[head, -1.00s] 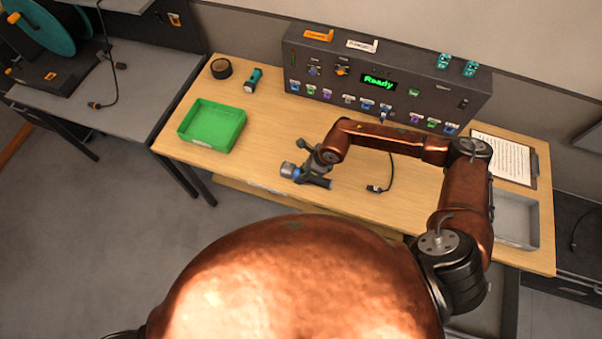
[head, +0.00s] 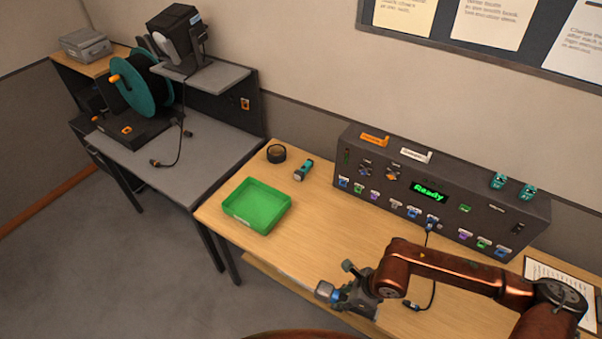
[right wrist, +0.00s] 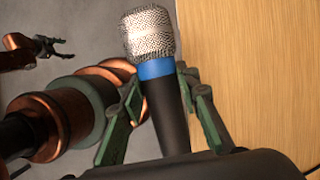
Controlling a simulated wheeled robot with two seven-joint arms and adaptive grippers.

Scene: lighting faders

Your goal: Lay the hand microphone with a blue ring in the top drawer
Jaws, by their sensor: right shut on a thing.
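The hand microphone (right wrist: 155,70) has a silver mesh head, a blue ring and a black handle. It also shows in the head view (head: 325,291), above the table's front edge. My right gripper (right wrist: 158,92) is shut on it, with green fingers on either side of the handle just below the ring. In the head view my right gripper (head: 357,290) partly hides the handle. My left gripper (right wrist: 58,48) shows small at the upper left of the right wrist view, over the grey floor, empty with its fingers apart. I cannot make out the top drawer in the current views.
A green tray (head: 257,205) stands on the wooden table (head: 310,235), near a flashlight (head: 303,170) and a tape roll (head: 276,153). The fader console (head: 440,195) stands at the back, with a cable in front. A clipboard sheet (head: 560,285) lies right. Table between tray and right arm is clear.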

